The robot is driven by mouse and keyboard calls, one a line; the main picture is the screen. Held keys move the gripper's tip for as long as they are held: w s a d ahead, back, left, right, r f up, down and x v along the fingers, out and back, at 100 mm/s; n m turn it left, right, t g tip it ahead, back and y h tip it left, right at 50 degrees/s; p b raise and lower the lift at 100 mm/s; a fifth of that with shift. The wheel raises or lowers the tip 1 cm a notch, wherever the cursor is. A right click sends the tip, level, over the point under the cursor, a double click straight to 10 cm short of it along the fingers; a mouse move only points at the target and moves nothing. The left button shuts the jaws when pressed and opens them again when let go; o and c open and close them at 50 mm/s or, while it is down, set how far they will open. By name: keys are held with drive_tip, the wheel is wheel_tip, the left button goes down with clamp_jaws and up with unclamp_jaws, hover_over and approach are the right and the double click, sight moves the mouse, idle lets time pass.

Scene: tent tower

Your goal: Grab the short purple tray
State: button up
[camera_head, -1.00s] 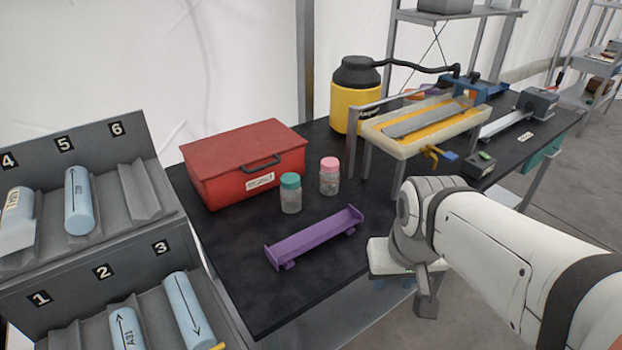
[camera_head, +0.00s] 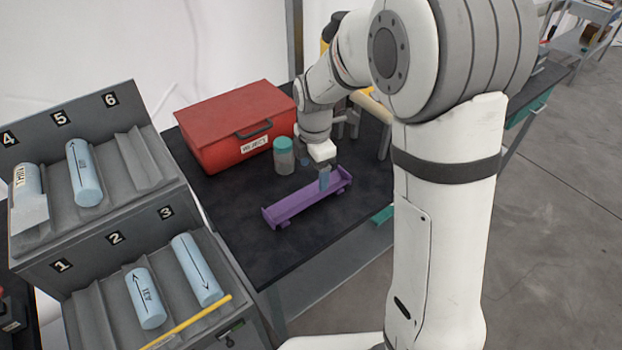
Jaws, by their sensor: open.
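The short purple tray (camera_head: 290,205) lies on the black table top, slanting up to the right, and looks empty. My gripper (camera_head: 323,180) points down over the tray's right part. A blue-grey finger shows in front of the tray's far wall there. The jaws are open. I cannot tell whether the fingers touch the tray or stand around its wall.
A red toolbox (camera_head: 215,130) and a teal-lidded jar (camera_head: 284,158) stand behind the tray, the jar close to my gripper. A grey rack (camera_head: 60,236) with blue cylinders stands at left. The black table (camera_head: 250,255) is clear in front of the tray.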

sight(310, 197)
drive_tip(key=f, duration=0.3)
drive_tip(key=f+n+p, duration=0.1)
drive_tip(key=f, duration=0.2)
drive_tip(key=a+f+n+p, duration=0.1)
drive_tip(key=f, duration=0.1)
drive_tip(key=shift+w+f, duration=0.3)
drive_tip(key=shift+f, duration=0.1)
drive_tip(key=shift+c, duration=0.2)
drive_tip(key=c, duration=1.1)
